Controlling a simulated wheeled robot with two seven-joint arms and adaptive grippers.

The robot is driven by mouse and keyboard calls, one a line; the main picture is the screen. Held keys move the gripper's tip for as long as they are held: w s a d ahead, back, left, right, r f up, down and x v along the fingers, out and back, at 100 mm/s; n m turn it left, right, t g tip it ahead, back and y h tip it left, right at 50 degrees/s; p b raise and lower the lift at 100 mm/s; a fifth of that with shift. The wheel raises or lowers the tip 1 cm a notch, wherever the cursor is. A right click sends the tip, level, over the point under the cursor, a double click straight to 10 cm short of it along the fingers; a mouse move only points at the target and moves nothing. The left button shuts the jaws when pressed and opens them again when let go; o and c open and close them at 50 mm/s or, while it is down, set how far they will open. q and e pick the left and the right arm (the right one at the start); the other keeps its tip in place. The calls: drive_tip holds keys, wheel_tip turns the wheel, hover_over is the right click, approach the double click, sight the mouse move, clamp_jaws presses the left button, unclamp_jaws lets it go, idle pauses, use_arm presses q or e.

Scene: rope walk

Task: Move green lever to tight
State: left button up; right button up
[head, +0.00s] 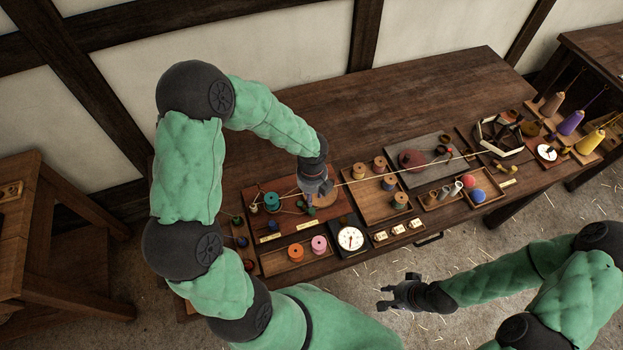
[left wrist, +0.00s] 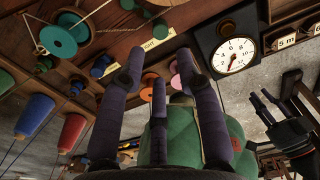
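Small knobs stand on a reddish-brown board (head: 262,188) with a teal spool (head: 271,202). A green knob (head: 300,204), probably the green lever's, is just left of and below my left gripper (head: 317,192); it is at the top edge in the left wrist view (left wrist: 127,4). Its lever arm is not clear. A label reading TIGHT (left wrist: 158,39) lies on the board's front part. My left gripper is over the board's right part, its fingers (left wrist: 160,75) apart with nothing visibly between them. My right gripper (head: 388,296) is open and empty in front of the table.
A dial (head: 351,239) lies right of the board, and a tray with orange and pink spools (head: 319,244) in front. A pale cord runs right across the table. The table's back (head: 400,105) is clear.

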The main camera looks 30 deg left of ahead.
sight(311, 211)
use_arm(q)
drive_tip(key=shift+s+d+f+b, duration=0.1)
drive_tip(key=shift+s+f+b, duration=0.15)
drive_tip(key=shift+f+b, duration=0.4)
wheel_tip(311, 211, down, 10)
drive_tip(key=b, duration=0.8)
drive_tip(key=shift+w+r, duration=0.1)
drive_tip(key=shift+r, duration=0.1)
drive_tip(key=shift+s+a+r, duration=0.1)
drive_tip(key=shift+s+a, duration=0.15)
drive_tip(key=shift+s, duration=0.2)
drive_tip(key=shift+s+a, duration=0.2)
drive_tip(key=shift+s, duration=0.25)
drive_tip(key=shift+s+a+p, duration=0.35)
drive_tip(key=shift+s+a, duration=0.15)
drive_tip(key=shift+s, duration=0.1)
drive_tip(key=shift+s+a+p, duration=0.25)
drive_tip(key=shift+a, duration=0.25)
drive_tip(key=shift+s+a+p, duration=0.2)
drive_tip(key=shift+a, duration=0.25)
drive_tip(key=shift+d, duration=0.2)
